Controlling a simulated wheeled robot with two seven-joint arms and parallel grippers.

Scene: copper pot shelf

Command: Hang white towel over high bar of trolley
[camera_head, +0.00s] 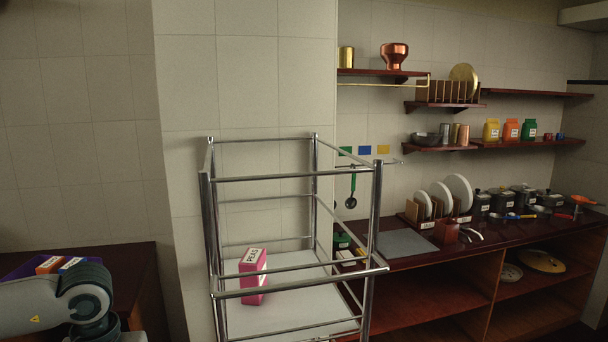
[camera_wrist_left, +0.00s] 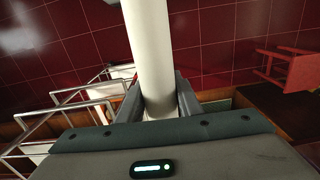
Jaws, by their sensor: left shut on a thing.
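The trolley (camera_head: 208,215) stands in the middle of the head view, with bare chrome top bars (camera_head: 270,177) and a lower front bar (camera_head: 300,284). In the left wrist view my left gripper (camera_wrist_left: 161,103) is shut on a long white roll, which looks like the white towel (camera_wrist_left: 150,50). The roll runs away from the fingers to the top of the picture. Part of the trolley also shows at the left of that view (camera_wrist_left: 62,108), apart from the roll. In the head view only my left arm shows, at lower left; its gripper is hidden. My right gripper is not in view.
A pink peas box (camera_head: 253,276) stands on the trolley's white shelf (camera_head: 290,310). A dark counter (camera_head: 420,255) with plates and pots is to the right. A dark red cabinet (camera_head: 110,265) is at left. A red stool (camera_wrist_left: 295,68) shows in the wrist view.

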